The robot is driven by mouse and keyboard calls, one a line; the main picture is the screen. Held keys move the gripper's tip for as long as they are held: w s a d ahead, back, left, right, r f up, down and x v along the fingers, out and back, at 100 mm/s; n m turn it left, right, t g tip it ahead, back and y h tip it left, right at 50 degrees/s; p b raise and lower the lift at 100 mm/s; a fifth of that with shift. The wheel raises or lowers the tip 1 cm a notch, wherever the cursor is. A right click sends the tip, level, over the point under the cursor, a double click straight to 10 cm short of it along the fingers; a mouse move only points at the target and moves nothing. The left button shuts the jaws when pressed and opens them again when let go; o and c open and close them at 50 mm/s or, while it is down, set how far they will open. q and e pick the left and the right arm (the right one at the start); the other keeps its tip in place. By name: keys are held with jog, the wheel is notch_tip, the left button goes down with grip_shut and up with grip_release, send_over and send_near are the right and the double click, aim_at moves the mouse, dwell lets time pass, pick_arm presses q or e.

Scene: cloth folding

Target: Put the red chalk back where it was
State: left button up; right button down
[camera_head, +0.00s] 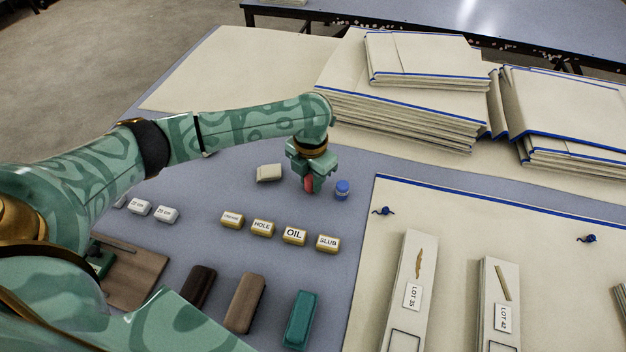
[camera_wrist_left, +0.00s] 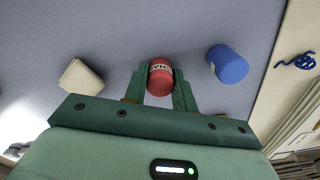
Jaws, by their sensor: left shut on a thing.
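The red chalk (camera_head: 309,184) is between the fingers of my left gripper (camera_head: 308,180), which is shut on it. In the left wrist view the red chalk (camera_wrist_left: 160,77) shows as a short cylinder with a pale label, gripped between both fingers (camera_wrist_left: 160,85). A blue chalk (camera_head: 342,190) stands on the blue-grey table just right of the gripper; it also shows in the wrist view (camera_wrist_left: 228,64). A cream block (camera_head: 269,173) lies just left of the gripper. I cannot tell whether the red chalk touches the table. My right gripper is not in view.
Labelled blocks, one reading OIL (camera_head: 294,236), stand in front of the gripper. Brown and teal blocks (camera_head: 301,320) lie nearer. A cream cloth (camera_head: 450,215) with two lot strips covers the right. Folded cloth stacks (camera_head: 410,118) stand behind. Bare table surrounds the chalks.

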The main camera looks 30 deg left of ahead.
aim_at(311, 177)
pick_arm(q)
jog(key=shift+r, duration=0.1)
jog(key=shift+f, duration=0.2)
jog(key=o, duration=0.9)
notch_tip(311, 177, up, 12)
jog(key=p, duration=0.6)
jog(key=shift+r, duration=0.25)
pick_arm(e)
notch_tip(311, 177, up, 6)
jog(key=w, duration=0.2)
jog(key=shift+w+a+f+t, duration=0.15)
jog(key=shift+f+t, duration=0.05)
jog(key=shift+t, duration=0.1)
